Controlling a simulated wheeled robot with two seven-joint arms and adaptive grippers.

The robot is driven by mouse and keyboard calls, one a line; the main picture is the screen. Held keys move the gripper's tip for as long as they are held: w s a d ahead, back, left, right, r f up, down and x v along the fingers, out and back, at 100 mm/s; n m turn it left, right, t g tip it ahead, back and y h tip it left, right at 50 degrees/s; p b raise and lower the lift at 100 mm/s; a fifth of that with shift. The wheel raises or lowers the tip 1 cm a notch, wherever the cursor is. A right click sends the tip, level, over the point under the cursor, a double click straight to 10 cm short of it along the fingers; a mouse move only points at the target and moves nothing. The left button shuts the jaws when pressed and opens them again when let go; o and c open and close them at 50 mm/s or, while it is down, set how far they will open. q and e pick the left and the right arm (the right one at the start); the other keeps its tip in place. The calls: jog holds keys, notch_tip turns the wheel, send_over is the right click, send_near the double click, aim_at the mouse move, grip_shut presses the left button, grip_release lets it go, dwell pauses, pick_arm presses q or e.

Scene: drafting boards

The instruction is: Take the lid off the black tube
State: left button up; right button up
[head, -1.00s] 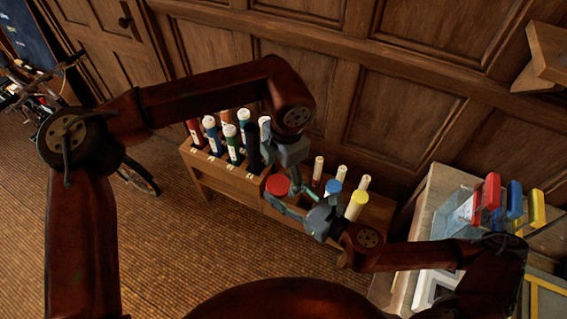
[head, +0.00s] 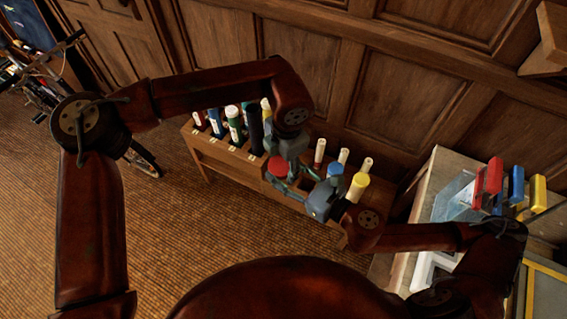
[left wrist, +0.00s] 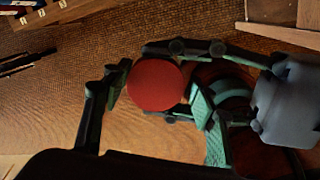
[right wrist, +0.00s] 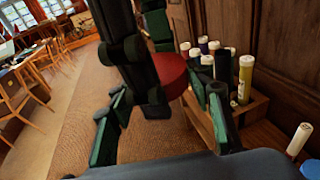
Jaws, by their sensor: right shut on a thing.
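A black tube (head: 255,130) stands upright in the rack, with no pale cap visible on its dark top. A red round, lid-like piece (head: 278,167) is in front of the rack, and it also shows in the left wrist view (left wrist: 155,85). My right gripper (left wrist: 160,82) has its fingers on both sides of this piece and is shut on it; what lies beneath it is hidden. My left gripper (left wrist: 150,108) is open, one finger on each side of the same piece. In the right wrist view a dark left finger covers part of the red piece (right wrist: 172,75).
The wooden rack (head: 215,155) holds several other tubes with pale caps. A blue-topped tube (head: 335,170) and a yellow tube (head: 357,186) stand close to my right gripper. The panelled wall (head: 410,80) is behind. A bench with coloured-handled boxes (head: 488,180) stands right.

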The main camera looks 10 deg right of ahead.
pick_arm(q)
jog(key=shift+s, duration=0.1)
jog(key=c, duration=0.6)
jog(key=shift+c, duration=0.6)
pick_arm(e)
jog(key=o, duration=1.4)
jog(key=shift+c, duration=0.2)
jog(key=shift+d+f, duration=0.1)
